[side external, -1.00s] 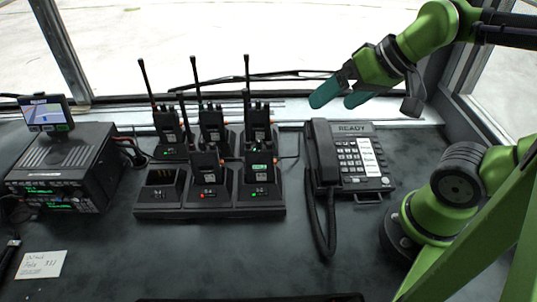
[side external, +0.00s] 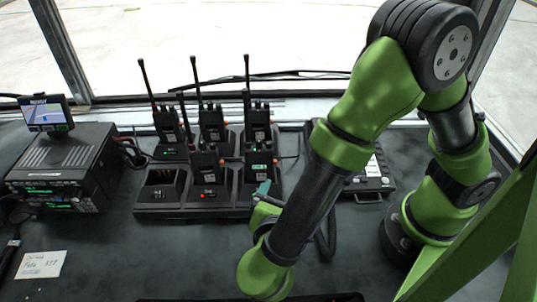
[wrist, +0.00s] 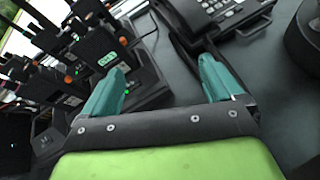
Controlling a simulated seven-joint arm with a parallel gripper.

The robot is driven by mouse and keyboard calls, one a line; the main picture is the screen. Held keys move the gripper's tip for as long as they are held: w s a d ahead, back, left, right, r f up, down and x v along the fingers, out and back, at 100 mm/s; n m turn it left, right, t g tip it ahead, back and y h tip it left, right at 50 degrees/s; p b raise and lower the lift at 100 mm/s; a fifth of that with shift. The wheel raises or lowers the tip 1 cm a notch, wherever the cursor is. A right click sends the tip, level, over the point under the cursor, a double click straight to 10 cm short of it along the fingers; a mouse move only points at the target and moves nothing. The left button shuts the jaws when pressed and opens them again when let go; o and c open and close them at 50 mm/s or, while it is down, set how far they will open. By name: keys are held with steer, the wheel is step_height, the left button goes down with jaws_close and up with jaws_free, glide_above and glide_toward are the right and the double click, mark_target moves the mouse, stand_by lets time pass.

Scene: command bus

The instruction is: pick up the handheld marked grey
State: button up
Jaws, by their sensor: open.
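Several black handheld radios with antennas stand upright in a black charger (side external: 213,212). The back row holds a left (side external: 168,127), a middle (side external: 211,124) and a right radio (side external: 258,127). The front row holds a middle radio (side external: 206,168) and a right radio with a green-lit screen (side external: 258,168), and its left slot (side external: 162,186) is empty. I cannot make out which radio is marked grey. My gripper (wrist: 163,65) is open and empty, its teal fingers apart. In the side view, a teal finger (side external: 264,188) shows at the charger's front right; my arm hides the rest.
A desk phone (side external: 372,180) stands right of the charger, partly behind my arm. A black radio unit (side external: 62,165) with a small screen (side external: 46,114) is at the left. A paper note (side external: 41,264) lies front left.

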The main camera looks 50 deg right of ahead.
mark_target(259, 155)
steer(key=shift+w+a+r+n+t, duration=0.9)
steer(key=shift+a+r+n+t, duration=0.15)
steer(key=shift+a+n+t, duration=2.05)
steer(key=shift+m+h, duration=0.3)
steer(key=shift+h, duration=0.1)
steer(key=x, duration=1.1)
steer(key=shift+d+r, duration=0.1)
steer(key=shift+d, duration=0.05)
steer(key=shift+x, duration=2.65)
steer(key=shift+r, duration=0.2)
steer(key=c, duration=1.4)
